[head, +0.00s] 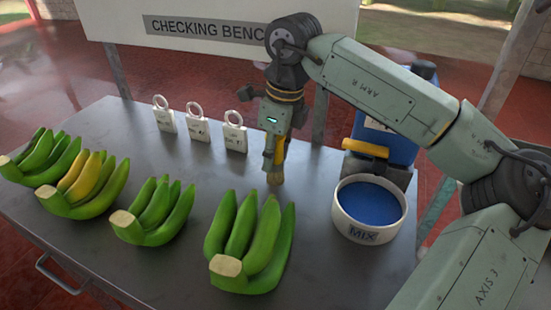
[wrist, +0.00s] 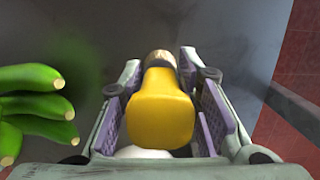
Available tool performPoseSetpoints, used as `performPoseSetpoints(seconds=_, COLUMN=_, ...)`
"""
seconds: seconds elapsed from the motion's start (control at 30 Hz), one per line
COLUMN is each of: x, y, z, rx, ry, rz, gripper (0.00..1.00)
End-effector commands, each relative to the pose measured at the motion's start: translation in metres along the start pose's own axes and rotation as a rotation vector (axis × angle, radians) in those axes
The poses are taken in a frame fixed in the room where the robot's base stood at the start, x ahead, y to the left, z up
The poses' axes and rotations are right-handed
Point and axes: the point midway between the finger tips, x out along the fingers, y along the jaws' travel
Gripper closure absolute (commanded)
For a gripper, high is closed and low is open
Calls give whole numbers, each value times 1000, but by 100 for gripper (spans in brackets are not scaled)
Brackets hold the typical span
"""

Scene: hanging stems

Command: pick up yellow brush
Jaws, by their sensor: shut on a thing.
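The yellow brush (wrist: 160,105) is between the purple-padded fingers of my gripper (wrist: 162,100) in the wrist view. Its thick yellow handle end faces the camera and its pale bristle end points away. In the head view my gripper (head: 275,140) is over the back middle of the bench, shut on the brush (head: 279,152), which hangs upright with bristles down. The bristle tip is at or just above the bench top; I cannot tell whether it touches.
Several green banana bunches (head: 262,245) lie along the front and left of the metal bench (head: 315,215). A white bowl of blue mix (head: 343,208) stands right of the brush, before a blue container (head: 395,145). White tags (head: 235,137) stand at the back.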

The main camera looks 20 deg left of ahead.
Motion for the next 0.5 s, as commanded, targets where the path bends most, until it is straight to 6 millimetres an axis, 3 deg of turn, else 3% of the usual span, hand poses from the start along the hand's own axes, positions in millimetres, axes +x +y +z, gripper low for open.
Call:
performPoseSetpoints(seconds=0.17, x=0, y=0, z=0, rx=0, ry=0, rz=0, gripper=100)
performPoseSetpoints(seconds=0.5, x=-5, y=-1, z=1, rx=1, ry=0, rz=-2, gripper=100)
